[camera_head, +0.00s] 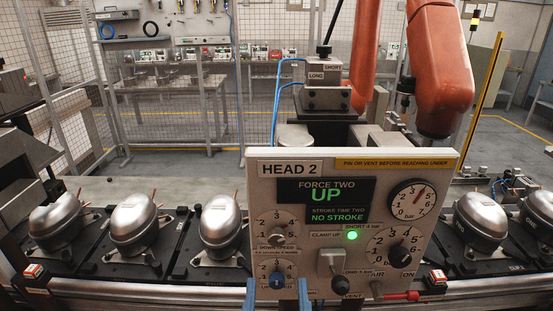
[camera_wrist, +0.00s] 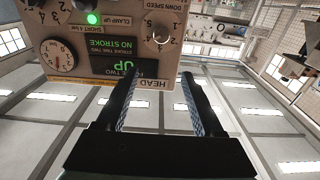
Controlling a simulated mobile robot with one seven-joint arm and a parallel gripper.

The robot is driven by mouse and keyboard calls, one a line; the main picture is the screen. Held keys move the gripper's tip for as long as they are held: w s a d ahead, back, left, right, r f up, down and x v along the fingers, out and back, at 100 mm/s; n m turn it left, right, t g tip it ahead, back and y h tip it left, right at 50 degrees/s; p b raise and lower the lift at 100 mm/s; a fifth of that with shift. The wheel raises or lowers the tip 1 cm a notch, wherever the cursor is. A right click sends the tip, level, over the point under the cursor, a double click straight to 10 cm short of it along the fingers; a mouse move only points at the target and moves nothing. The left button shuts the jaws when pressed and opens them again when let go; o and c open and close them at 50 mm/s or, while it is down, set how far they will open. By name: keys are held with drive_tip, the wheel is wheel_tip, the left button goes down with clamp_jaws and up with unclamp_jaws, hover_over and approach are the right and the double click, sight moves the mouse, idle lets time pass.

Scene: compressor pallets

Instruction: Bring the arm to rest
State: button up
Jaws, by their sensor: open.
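My gripper (camera_wrist: 158,78) is open, and nothing shows between its two dark fingers with bluish inner pads in the wrist view. In that view the fingers point up towards the HEAD 2 control panel (camera_wrist: 105,82), which appears upside down. In the head view, two blue finger-like tips (camera_head: 277,287) show at the bottom, either side of the panel's lower left knob (camera_head: 277,280). I cannot tell whether they touch the panel. The panel (camera_head: 320,172) reads FORCE TWO UP and NO STROKE, with a green light (camera_head: 352,235) lit. Most of my arm is hidden.
Silver compressors stand on dark pallets along the line, left (camera_head: 133,224) and right (camera_head: 480,222) of the panel. A press-like fixture (camera_head: 327,98) with blue hoses rises behind the panel. A wire mesh fence (camera_head: 190,90) and a yellow post (camera_head: 486,85) stand farther back.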

wheel_tip(320, 180, up, 19)
drive_tip(key=w+t, duration=0.3)
drive_tip(key=t, duration=0.1)
drive_tip(key=s+r+t, duration=0.2)
drive_tip(key=s+r, duration=0.1)
drive_tip(key=r, duration=0.5)
drive_tip(key=s+r+t, duration=0.2)
drive_tip(key=s+r, duration=0.1)
drive_tip(key=r, duration=0.6)
drive_tip(key=shift+t, duration=0.4)
drive_tip(key=shift+f, duration=0.1)
